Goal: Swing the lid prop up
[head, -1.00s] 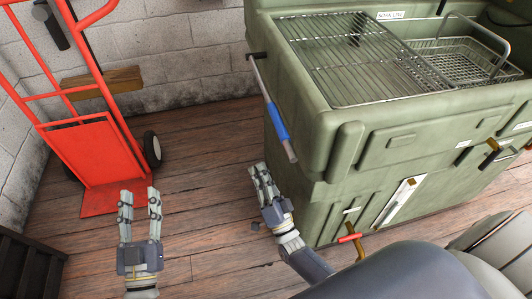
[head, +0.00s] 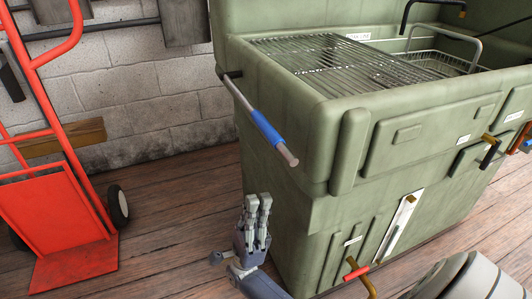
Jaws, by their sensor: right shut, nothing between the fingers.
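The lid prop (head: 260,118) is a metal rod with a blue grip sleeve. It hangs from a dark pivot on the left end of the green washer tank (head: 335,150), slanting down and to the right. Its free lower end is bare metal. My right gripper (head: 258,200) is below the prop, apart from it, with its fingers pointing up and held together, empty. It is in front of the tank's lower left side. My left gripper is outside the picture.
A wire rack (head: 340,62) covers the tank's left top, with a wire basket (head: 440,62) to its right. Small handles (head: 490,150) stick out of the front. A red hand truck (head: 70,215) stands at the left on the wooden floor (head: 160,215), which is clear between.

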